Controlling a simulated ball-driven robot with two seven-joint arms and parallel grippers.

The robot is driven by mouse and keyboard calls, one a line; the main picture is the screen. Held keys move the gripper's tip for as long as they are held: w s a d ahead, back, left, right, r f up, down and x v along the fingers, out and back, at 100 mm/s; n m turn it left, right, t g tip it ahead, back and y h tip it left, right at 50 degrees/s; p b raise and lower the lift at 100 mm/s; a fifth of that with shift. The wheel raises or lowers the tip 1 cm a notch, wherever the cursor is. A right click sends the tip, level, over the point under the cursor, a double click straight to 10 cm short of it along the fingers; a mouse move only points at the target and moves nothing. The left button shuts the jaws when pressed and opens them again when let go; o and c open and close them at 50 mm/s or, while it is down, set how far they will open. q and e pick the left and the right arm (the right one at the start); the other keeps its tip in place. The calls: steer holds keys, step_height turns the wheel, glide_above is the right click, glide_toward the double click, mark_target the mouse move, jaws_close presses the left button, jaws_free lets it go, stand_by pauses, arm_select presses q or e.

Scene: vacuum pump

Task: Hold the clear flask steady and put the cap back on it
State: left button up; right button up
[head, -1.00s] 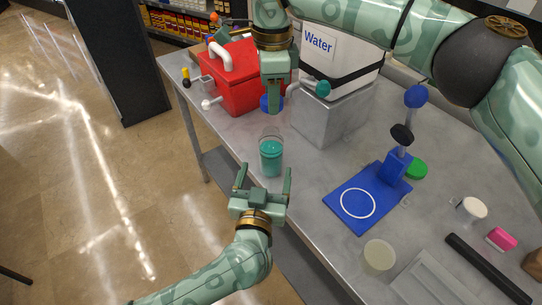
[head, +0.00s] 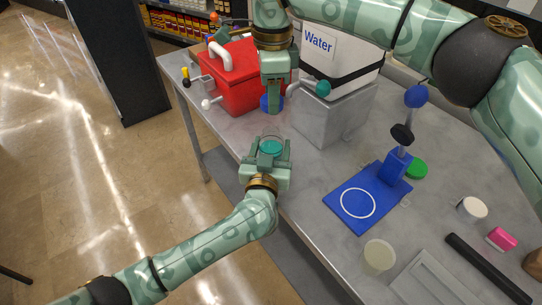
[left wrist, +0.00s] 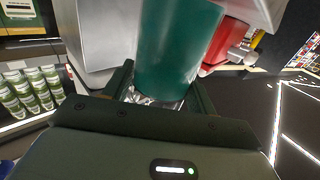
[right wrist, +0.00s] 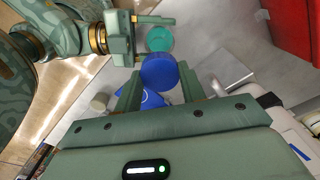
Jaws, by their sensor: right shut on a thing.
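My left gripper (head: 269,150) is open, with one finger on each side of the flask. In the left wrist view the teal flask (left wrist: 178,50) rises between the fingers; whether they touch it is unclear. My right gripper (head: 272,106) points down beyond the flask, shut on the blue cap (head: 265,103). The cap also shows between the fingers in the right wrist view (right wrist: 160,72), beside the flask's round top (right wrist: 159,38) and apart from it.
A red box (head: 232,80) and a white water tank (head: 340,48) on a grey block (head: 335,115) stand behind. A blue stand (head: 345,212) is to the right. A pale cup (head: 379,256) is near the front edge. Bare table lies between flask and stand.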

arm_select(q)
steer(key=c, duration=0.9)
steer(key=shift+o, duration=0.2)
arm_select(e)
glide_above(271, 131)
steer(key=shift+f, duration=2.5)
steer(key=shift+f, duration=0.9)
steer(key=shift+f, duration=0.5)
